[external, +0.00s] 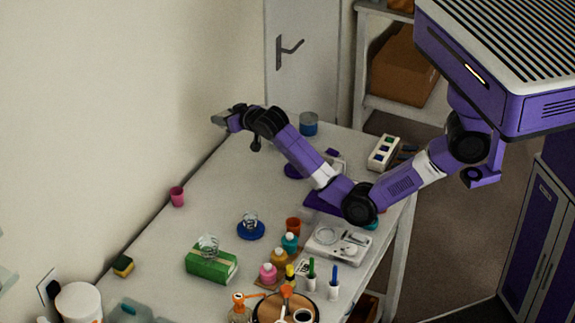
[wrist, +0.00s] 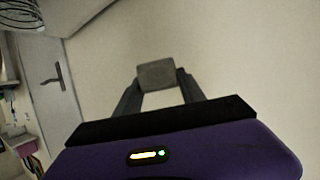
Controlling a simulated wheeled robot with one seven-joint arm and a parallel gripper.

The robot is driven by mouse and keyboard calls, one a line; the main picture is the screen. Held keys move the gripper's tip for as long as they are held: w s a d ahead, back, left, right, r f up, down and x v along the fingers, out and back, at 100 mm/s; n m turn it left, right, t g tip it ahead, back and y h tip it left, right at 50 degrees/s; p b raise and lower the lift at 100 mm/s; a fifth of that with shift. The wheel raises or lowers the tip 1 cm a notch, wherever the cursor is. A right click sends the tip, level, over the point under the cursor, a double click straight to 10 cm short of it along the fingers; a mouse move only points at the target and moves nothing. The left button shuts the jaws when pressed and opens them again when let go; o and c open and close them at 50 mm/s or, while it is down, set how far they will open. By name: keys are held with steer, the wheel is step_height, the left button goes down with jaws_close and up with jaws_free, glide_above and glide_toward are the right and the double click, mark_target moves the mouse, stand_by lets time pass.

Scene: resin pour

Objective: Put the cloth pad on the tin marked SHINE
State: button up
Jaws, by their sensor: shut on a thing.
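My gripper (external: 226,120) is raised over the far left edge of the table, close to the wall. It is shut on a small grey square pad (wrist: 157,74), which shows between the fingertips in the wrist view. In the external view the pad is a small greyish shape (external: 217,120) at the gripper's end. A round tin with a blue band and grey top (external: 309,124) stands at the table's far end, to the right of the gripper and apart from it. No SHINE lettering is readable on it or elsewhere.
A pink cup (external: 177,196) stands by the wall. A green box (external: 211,264) with a clear cup on it, a blue dish (external: 251,230), a white scale (external: 337,243) and several bottles crowd the near half. The table's left middle is clear. A white tray (external: 384,152) lies far right.

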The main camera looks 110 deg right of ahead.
steer(key=s+d+m+g, duration=0.1)
steer(key=s+d, duration=1)
steer(key=s, duration=0.2)
step_height(320, 180, up, 5)
steer(key=n+t+y+p, duration=0.1)
steer(key=n+t+y, duration=0.2)
steer(key=n+t, duration=0.2)
glide_above(310, 118)
steer(key=shift+n+t, duration=0.3)
step_height(310, 118, down, 20)
steer(key=p, duration=0.3)
steer(key=shift+r, duration=0.15)
steer(key=o, duration=1.3)
